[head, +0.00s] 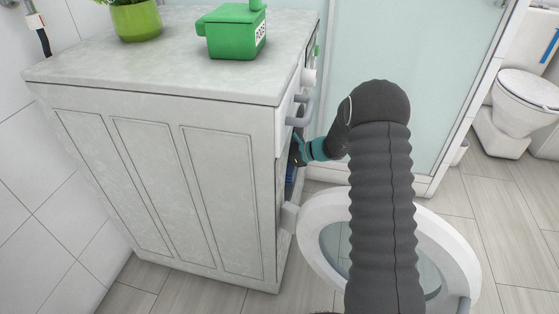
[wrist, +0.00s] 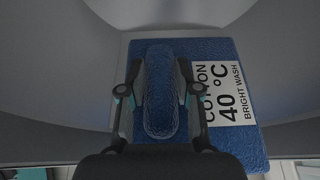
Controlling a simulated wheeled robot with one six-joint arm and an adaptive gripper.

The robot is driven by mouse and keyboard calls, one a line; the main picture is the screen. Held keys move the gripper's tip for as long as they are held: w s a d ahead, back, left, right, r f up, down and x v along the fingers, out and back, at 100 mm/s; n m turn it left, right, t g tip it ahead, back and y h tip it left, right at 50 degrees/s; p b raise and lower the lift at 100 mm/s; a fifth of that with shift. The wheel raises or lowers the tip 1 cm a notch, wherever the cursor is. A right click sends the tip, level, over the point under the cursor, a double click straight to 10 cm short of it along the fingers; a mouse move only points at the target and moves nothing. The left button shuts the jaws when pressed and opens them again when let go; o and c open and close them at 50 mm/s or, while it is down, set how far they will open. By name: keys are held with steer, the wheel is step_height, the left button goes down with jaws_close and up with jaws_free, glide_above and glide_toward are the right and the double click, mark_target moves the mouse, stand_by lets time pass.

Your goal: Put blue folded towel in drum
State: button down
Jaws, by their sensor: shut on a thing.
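The blue folded towel (wrist: 228,143) lies inside the grey drum (wrist: 70,65) in the wrist view, with a white label reading "Cotton 40 °C bright wash". My gripper (wrist: 161,85) is shut on a raised fold of the towel. In the head view, my gripper (head: 297,150) reaches into the front opening of the washing machine, and a little blue of the towel (head: 290,176) shows there. Most of the towel and the fingertips are hidden by the machine's side in that view. The round machine door (head: 312,235) stands wide open.
The washing machine (head: 160,190) has a grey top bearing a green box (head: 228,40) and a green plant pot (head: 137,20). A glass shower panel (head: 390,50) stands behind my arm. A toilet (head: 525,95) is at the right. Tiled floor is free at the lower right.

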steer(key=shift+w+a+b, duration=0.1)
steer(key=shift+w+a, duration=0.15)
steer(key=shift+a, duration=0.6)
steer(key=shift+w+a+b, duration=0.1)
steer(key=shift+w+a, duration=0.2)
steer(key=shift+a, duration=0.5)
steer(key=shift+w+a+b, duration=0.1)
steer(key=shift+w+a, duration=0.15)
steer(key=shift+a, duration=0.6)
steer(key=c, duration=0.7)
jaws_free()
steer(key=shift+v, duration=3.8)
